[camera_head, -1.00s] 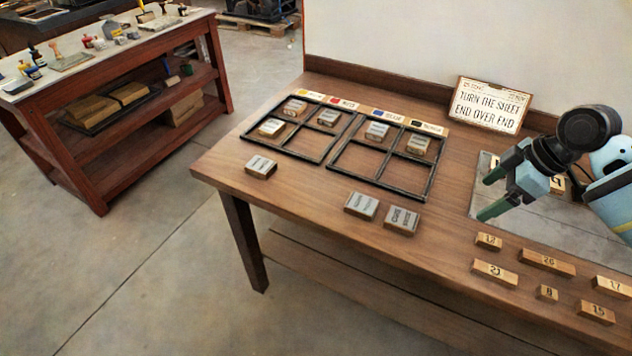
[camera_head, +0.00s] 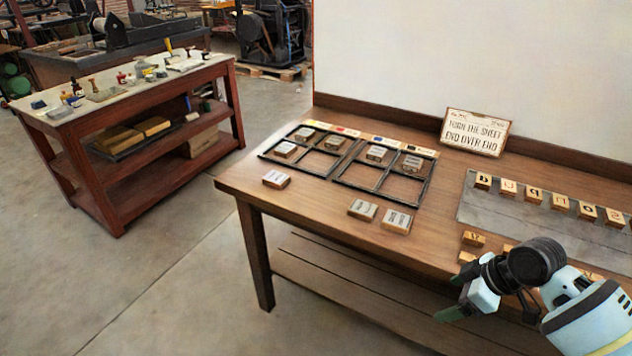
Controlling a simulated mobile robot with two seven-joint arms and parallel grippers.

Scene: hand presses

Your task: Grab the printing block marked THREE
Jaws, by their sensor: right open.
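Grey-faced wooden printing blocks lie on the table, their words too small to read, so I cannot tell which is marked THREE. One block (camera_head: 276,179) lies in front of the left frame (camera_head: 312,172). Two more, a left one (camera_head: 362,210) and a right one (camera_head: 397,221), lie side by side in front of the right frame (camera_head: 379,191). Other such blocks (camera_head: 285,149) sit inside the frames' compartments. My right gripper (camera_head: 456,296) is open and empty at the lower right, near the table's front edge, apart from the blocks. My left gripper is not in view.
A metal plate (camera_head: 478,214) with a row of letter blocks (camera_head: 560,202) lies at the right. Number blocks (camera_head: 473,239) lie partly hidden behind my right arm. A sign (camera_head: 475,132) stands at the back. The wood between the frames and plate is clear.

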